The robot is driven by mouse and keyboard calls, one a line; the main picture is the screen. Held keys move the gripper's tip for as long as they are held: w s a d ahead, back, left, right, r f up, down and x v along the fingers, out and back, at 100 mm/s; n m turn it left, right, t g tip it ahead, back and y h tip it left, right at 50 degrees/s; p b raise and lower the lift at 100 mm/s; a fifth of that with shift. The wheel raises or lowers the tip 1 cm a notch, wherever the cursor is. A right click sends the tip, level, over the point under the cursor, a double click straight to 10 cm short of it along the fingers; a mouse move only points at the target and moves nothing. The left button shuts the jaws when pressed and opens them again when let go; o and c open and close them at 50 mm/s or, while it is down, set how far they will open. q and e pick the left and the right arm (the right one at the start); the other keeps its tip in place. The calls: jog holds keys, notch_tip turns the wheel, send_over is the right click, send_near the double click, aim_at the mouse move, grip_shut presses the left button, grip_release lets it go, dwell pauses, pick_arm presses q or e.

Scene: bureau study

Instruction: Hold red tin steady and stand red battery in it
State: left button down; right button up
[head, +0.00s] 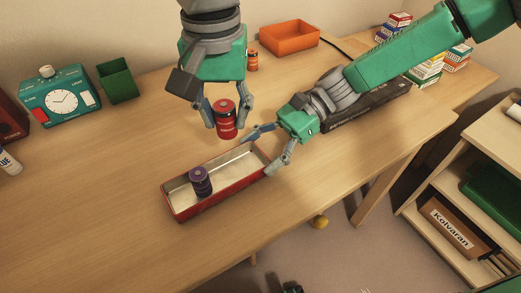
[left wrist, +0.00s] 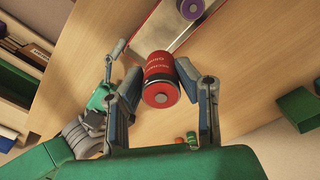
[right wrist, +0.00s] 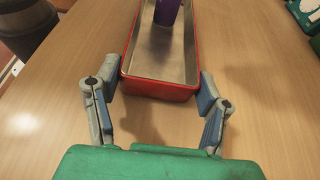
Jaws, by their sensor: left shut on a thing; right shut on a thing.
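The red battery (head: 226,124) is upright between the fingers of my left gripper (head: 227,117), which is shut on it. It hangs above the desk, just behind the tin's right half, and also shows in the left wrist view (left wrist: 160,82). The red tin (head: 213,204) is a long open box with a bare metal inside, lying on the desk. A purple battery (head: 201,182) stands in its left part. My right gripper (head: 261,153) is shut on the tin's right end, with a finger on each long side, as the right wrist view shows (right wrist: 158,92).
An orange tray (head: 290,39) and an orange battery (head: 252,61) are behind. Stacked boxes (head: 428,68) stand at the right. The desk in front of the tin is clear.

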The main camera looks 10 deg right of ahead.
dwell(0.3)
pick_arm(q)
send_near(234, 176)
jog(key=shift+f, duration=2.75)
jog(key=c, duration=1.1)
grip_release()
jog(key=shift+r, duration=0.1)
notch_tip(234, 176, up, 12)
jog(key=shift+f, duration=0.15)
pick_arm(e)
jog(key=o, duration=1.3)
